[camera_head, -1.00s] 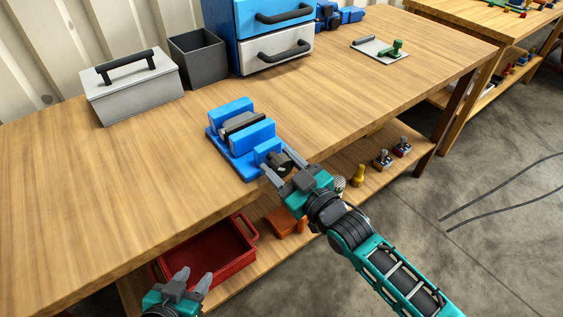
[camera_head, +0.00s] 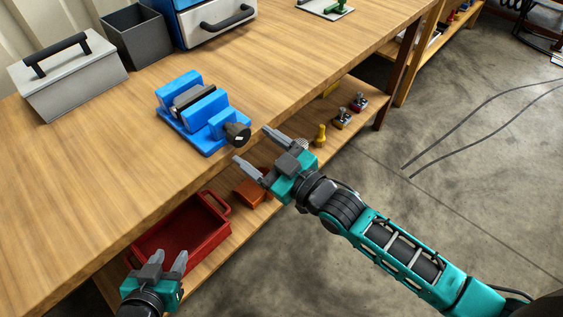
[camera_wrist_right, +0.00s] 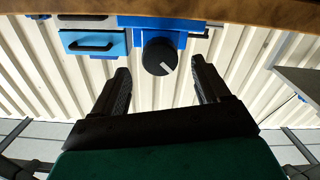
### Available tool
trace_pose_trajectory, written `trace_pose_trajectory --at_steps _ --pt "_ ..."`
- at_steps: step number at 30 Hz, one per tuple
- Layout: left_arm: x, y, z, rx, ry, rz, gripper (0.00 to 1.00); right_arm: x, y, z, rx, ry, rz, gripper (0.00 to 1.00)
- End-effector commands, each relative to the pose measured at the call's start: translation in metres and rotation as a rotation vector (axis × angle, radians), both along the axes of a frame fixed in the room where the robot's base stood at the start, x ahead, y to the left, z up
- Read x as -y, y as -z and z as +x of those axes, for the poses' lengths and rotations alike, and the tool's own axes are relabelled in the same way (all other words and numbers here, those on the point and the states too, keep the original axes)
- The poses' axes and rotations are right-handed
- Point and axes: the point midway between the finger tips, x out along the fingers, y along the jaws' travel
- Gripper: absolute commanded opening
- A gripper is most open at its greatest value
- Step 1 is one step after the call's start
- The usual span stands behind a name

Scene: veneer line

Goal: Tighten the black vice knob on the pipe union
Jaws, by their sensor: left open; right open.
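The blue vice (camera_head: 212,122) stands on the workbench near its front edge. A grey and dark piece (camera_head: 190,96), perhaps the pipe union, sits between its jaws. The black vice knob (camera_head: 237,134) faces the bench's front edge and has a white mark. My right gripper (camera_head: 252,146) is open and empty just in front of the knob, apart from it. In the right wrist view the knob (camera_wrist_right: 160,57) lies ahead, between and beyond the open fingers (camera_wrist_right: 160,80). My left gripper (camera_head: 168,260) is open and empty, low in front of the red tray.
A red tray (camera_head: 222,237), an orange block (camera_head: 250,192) and several small fittings are on the lower shelf (camera_head: 282,168). A grey toolbox (camera_head: 68,80), a dark bin (camera_head: 137,38) and a drawer cabinet (camera_head: 213,22) stand at the bench's back. Bare bench surrounds the vice.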

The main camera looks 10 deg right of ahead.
Motion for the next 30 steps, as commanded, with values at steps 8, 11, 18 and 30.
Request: trace_pose_trajectory --at_steps 8,11,18,30 --pt "0.000 -0.001 0.001 0.002 0.001 0.000 0.43 0.032 0.001 -0.044 -0.004 0.001 0.000 0.76" --pt "0.000 -0.001 0.001 0.002 0.001 0.000 0.43 0.037 0.001 -0.051 -0.003 0.000 0.000 0.76" --pt "0.000 -0.001 0.001 0.002 0.001 0.000 0.43 0.041 0.000 -0.057 -0.001 0.000 0.001 0.76" --pt "0.000 0.000 -0.001 -0.002 0.001 0.000 0.43 0.041 0.000 -0.056 -0.001 0.000 0.001 0.76"
